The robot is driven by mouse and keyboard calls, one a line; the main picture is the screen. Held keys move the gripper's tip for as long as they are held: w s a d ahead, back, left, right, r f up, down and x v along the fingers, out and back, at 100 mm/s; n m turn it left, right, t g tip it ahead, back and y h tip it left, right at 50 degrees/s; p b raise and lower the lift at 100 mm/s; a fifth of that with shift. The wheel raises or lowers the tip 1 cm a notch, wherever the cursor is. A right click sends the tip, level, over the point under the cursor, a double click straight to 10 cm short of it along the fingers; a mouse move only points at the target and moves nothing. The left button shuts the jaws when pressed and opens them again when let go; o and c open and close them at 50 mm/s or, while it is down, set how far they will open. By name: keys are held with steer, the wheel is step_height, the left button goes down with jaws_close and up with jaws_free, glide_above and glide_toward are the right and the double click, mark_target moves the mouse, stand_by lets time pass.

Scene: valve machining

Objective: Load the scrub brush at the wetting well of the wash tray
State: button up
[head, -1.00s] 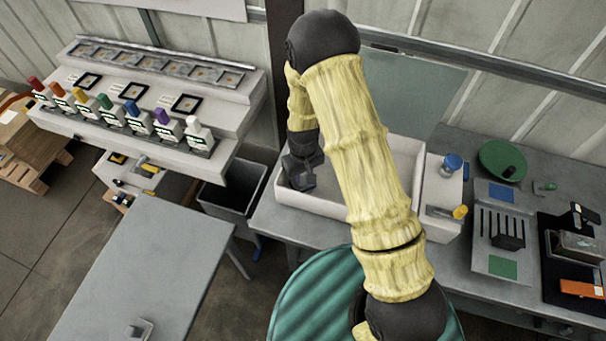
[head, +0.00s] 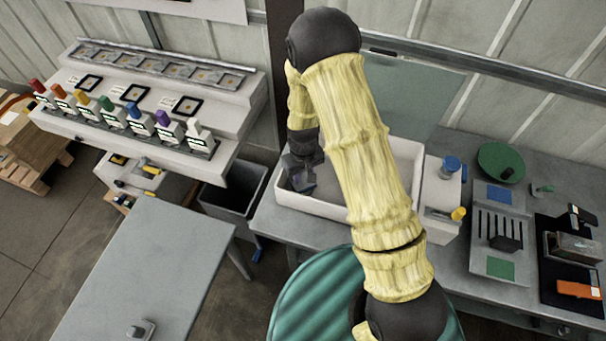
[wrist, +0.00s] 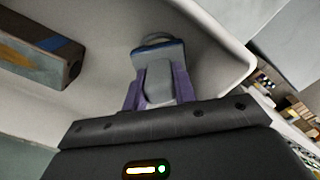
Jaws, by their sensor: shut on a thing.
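The white wash tray (head: 407,160) stands on the bench, partly hidden behind my arm. My gripper (head: 300,178) is low over the tray's left part. In the wrist view my gripper (wrist: 159,90) has its purple fingers shut on a grey piece with a blue band, which I take for the scrub brush (wrist: 158,80). A curved grey rim, possibly the wetting well (wrist: 158,37), shows just beyond the brush. I cannot tell whether brush and rim touch. The brush cannot be made out in the head view.
A block with a blue stripe and rusty patches (wrist: 38,58) is at the left in the wrist view. A white stand with a blue knob (head: 451,166) is right of the tray. The grey table (head: 150,265) is mostly clear.

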steer(key=shift+r+p, duration=1.7)
steer(key=shift+r, duration=1.05)
